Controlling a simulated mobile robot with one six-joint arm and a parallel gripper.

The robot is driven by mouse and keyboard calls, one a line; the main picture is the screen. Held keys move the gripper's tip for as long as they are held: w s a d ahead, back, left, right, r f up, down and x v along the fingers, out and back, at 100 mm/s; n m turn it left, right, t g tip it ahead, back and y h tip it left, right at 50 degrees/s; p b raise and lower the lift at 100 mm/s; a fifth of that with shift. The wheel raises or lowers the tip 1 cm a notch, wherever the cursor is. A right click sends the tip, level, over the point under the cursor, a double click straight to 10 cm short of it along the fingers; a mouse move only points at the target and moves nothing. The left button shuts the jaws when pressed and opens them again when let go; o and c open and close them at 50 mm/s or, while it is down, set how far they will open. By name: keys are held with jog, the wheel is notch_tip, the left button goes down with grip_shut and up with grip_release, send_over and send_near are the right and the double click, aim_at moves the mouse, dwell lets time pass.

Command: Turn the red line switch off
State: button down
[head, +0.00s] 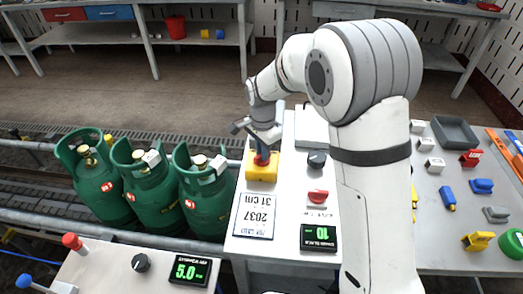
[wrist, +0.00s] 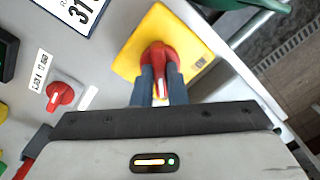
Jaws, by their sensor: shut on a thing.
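A red rotary switch (wrist: 158,55) sits on a square yellow plate (wrist: 143,38) in the wrist view. My gripper (wrist: 159,80) is shut on the switch's handle, one dark finger on each side. A pale mark on the handle shows between the fingers, pointing toward my gripper's body. In the head view my gripper (head: 263,151) reaches down onto the yellow box (head: 261,173) at the left of the white console, and it hides much of the switch.
A table with small parts and a grey tray (head: 455,132) is at right.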

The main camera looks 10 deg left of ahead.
dwell(0.4)
jog(key=c, duration=1.4)
grip_release()
jog(key=shift+c, duration=0.2)
notch_tip(320, 180, up, 8)
jog(key=shift+f, duration=0.1)
jog(key=s+d+r+n+t, duration=0.1)
jog(key=s+d+r+n, duration=0.2)
jog(key=s+d, duration=0.5)
jog(key=s+d+r+n+t, duration=0.15)
jog(key=s+d+r, duration=0.3)
jog(key=d, duration=0.65)
jog(key=s+d+f+n, duration=0.2)
jog(key=s+d+n, duration=0.2)
jog(key=s, duration=0.5)
jog(key=shift+s+d+f, duration=0.2)
jog(key=shift+s+d, duration=0.15)
jog(key=shift+d, duration=0.65)
